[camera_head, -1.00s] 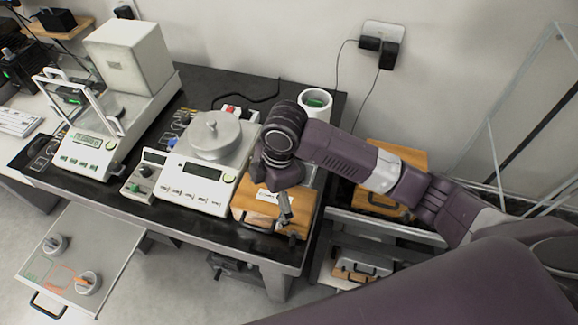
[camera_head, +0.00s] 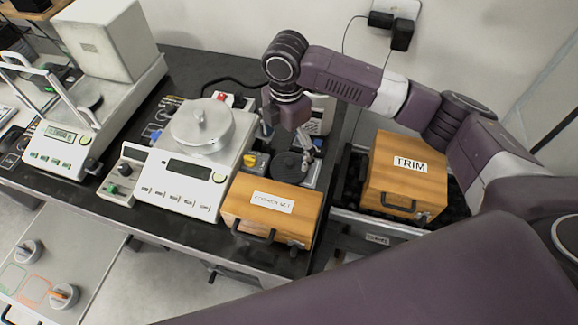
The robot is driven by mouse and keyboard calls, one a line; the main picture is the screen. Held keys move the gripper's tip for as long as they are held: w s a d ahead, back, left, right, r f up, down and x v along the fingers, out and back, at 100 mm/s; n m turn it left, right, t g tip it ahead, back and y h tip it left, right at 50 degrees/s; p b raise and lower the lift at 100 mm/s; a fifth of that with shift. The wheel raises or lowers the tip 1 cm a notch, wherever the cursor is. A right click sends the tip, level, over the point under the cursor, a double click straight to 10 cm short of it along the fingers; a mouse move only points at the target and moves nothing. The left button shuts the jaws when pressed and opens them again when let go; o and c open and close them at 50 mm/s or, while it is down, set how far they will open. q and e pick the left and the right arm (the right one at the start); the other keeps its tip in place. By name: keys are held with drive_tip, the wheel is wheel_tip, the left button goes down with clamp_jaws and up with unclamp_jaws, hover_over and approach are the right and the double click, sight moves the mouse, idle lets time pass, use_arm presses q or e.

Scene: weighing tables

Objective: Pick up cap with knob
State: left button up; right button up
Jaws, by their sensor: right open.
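A grey round cap with a small knob (camera_head: 202,122) sits on top of the white balance (camera_head: 178,185) at the middle of the table. My right gripper (camera_head: 288,145) is to the right of this cap, apart from it. It points down with its fingers spread and nothing between them. A dark round pan (camera_head: 291,168) lies below and just behind the fingers in the picture. I cannot tell the height of the fingertips above it. My left gripper is out of view.
A wooden box (camera_head: 270,207) stands at the table's front right. A wooden box labelled TRIM (camera_head: 408,172) stands further right. A control box (camera_head: 122,178) is left of the balance. Another balance (camera_head: 62,142) is at the left. A pale lower surface (camera_head: 75,245) holds two round knobbed pieces.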

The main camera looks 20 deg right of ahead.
sight(287, 163)
wheel_tip(287, 163, down, 2)
drive_tip(key=shift+s+f+p, duration=0.1)
drive_tip(key=shift+f+p, duration=0.1)
drive_tip(key=shift+p, duration=0.1)
wheel_tip(287, 163, down, 4)
drive_tip(key=shift+s+f+p, duration=0.1)
drive_tip(key=shift+f+p, duration=0.15)
drive_tip(key=shift+p, duration=0.4)
drive_tip(key=shift+f, duration=0.5)
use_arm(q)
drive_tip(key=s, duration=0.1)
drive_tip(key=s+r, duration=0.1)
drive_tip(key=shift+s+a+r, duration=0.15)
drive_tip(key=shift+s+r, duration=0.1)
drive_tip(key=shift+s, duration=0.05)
use_arm(e)
drive_tip(key=c, duration=1.2)
drive_tip(key=shift+r, duration=0.1)
drive_tip(key=shift+c, duration=0.2)
